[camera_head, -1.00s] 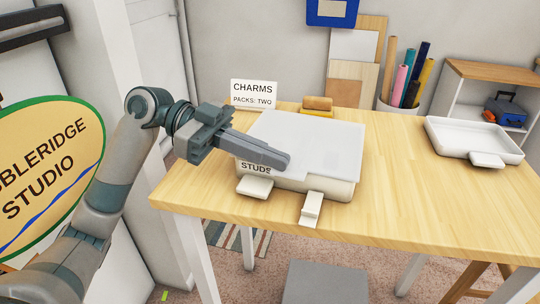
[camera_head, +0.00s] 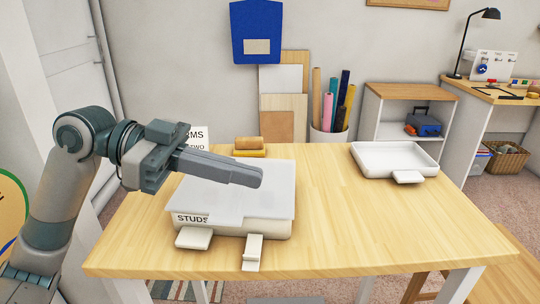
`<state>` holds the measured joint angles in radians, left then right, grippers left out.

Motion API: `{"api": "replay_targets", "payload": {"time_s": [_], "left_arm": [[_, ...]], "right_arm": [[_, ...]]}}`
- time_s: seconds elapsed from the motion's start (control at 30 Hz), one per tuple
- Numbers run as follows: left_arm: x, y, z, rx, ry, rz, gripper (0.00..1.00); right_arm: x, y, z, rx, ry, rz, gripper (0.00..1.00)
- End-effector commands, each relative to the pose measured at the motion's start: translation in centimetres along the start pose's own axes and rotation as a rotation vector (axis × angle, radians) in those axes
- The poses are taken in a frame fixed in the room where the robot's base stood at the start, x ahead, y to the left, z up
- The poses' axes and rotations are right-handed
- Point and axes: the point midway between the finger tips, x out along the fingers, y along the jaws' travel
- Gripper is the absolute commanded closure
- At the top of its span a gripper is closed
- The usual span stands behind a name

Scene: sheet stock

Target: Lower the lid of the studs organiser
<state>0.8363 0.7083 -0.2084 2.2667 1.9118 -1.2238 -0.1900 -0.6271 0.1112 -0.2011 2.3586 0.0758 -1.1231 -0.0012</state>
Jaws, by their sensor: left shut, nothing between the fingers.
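The studs organiser (camera_head: 268,229) is a white box with a STUDS label at its front left, on the wooden table. Its pale lid (camera_head: 270,200) lies flat over the top and looks lowered. Two white tabs stick out at the front of the box. My left gripper (camera_head: 258,177) is shut and empty, with its fingers over the lid; I cannot tell whether they touch it. The fingers and arm hide the lid's back left part. My right gripper is not in view.
A white open tray (camera_head: 372,170) stands at the table's back right. A CHARMS card (camera_head: 198,135), partly hidden by my arm, and a small wooden block (camera_head: 249,146) are behind the organiser. The table (camera_head: 375,235) is clear at the front right.

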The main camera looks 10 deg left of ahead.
Motion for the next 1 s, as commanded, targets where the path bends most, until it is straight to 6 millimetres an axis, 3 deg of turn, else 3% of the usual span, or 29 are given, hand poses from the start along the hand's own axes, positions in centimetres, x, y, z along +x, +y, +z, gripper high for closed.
{"api": "replay_targets", "payload": {"time_s": [0.1,0.33,1.0], "left_arm": [[1.5,0.5,-1.8,0.004,0.000,0.002,1.00],[3.3,1.0,-3.5,0.001,0.001,0.000,1.00],[3.7,1.1,-3.8,-0.001,0.000,0.000,1.00]], "right_arm": [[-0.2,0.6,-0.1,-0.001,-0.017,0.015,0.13],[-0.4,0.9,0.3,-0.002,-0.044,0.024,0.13],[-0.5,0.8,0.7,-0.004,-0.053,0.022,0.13]]}}
